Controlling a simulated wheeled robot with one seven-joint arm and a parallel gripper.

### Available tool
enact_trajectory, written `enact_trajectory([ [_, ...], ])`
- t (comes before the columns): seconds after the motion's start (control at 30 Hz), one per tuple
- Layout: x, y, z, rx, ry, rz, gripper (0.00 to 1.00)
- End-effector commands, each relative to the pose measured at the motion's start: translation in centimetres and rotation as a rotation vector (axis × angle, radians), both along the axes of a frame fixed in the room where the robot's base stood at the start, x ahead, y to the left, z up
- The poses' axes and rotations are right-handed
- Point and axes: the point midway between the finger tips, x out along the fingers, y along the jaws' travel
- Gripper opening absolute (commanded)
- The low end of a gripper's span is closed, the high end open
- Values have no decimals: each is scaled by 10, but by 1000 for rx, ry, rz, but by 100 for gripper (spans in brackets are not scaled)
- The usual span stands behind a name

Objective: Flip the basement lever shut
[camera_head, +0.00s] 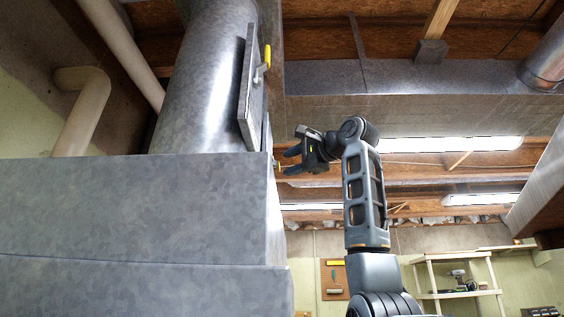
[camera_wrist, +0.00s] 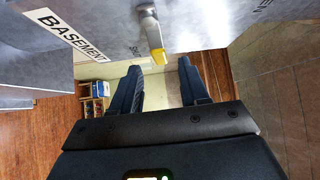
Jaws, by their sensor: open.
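The basement lever (camera_wrist: 150,30) shows in the wrist view as a grey metal handle with a yellow tip, on a grey metal duct face. A white "BASEMENT" label (camera_wrist: 70,35) is at its left. My gripper (camera_wrist: 160,65) is open and empty, its dark fingertips on either side of the yellow tip in the picture; I cannot tell whether they touch it. In the head view my gripper (camera_head: 288,161) is beside the right side of the duct, and a small yellow bit of a lever (camera_head: 277,166) shows at its fingertips.
A second yellow-tipped lever (camera_head: 262,67) is on a plate by the round duct (camera_head: 203,80), above my gripper. The big grey duct box (camera_head: 130,210) fills the lower left. A shelf (camera_head: 455,285) stands at the far right. Joists and ducts run overhead.

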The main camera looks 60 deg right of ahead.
Motion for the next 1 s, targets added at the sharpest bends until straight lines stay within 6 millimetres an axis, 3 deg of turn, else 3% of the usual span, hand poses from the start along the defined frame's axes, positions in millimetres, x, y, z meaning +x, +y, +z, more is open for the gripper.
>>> enact_trajectory([
  [0.23,29,-8,3,0,1,0,45],
  [0.6,34,-9,3,-1,-1,0,45],
  [1.0,34,-9,3,-1,-1,0,6],
])
